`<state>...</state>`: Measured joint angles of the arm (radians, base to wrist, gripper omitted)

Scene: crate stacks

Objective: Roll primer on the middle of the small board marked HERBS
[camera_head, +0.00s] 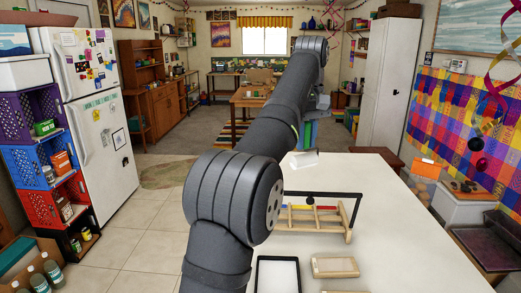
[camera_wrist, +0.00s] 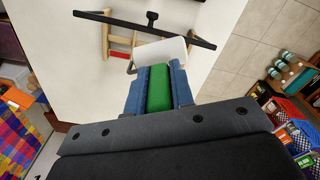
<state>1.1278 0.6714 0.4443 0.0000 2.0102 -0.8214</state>
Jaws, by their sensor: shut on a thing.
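My gripper (camera_wrist: 159,88) is shut on the green handle (camera_wrist: 159,94) of a paint roller, which sits between its blue fingers. The roller's white cover (camera_wrist: 161,51) is just past the fingertips. In the head view the white roller (camera_head: 303,159) is over the far part of the white table (camera_head: 371,190), below my gripper (camera_head: 309,138). A small wood-framed board (camera_head: 335,267) lies at the table's near side. Another pale board (camera_head: 345,291) is cut off by the bottom edge. I cannot read HERBS on any board.
A wooden rack (camera_head: 312,219) with a black bar (camera_head: 335,195) stands on the table; it also shows in the wrist view (camera_wrist: 108,38). A black-rimmed tray (camera_head: 278,274) lies left of the framed board. The table's right half is clear. Crates (camera_head: 36,160) stand at far left.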

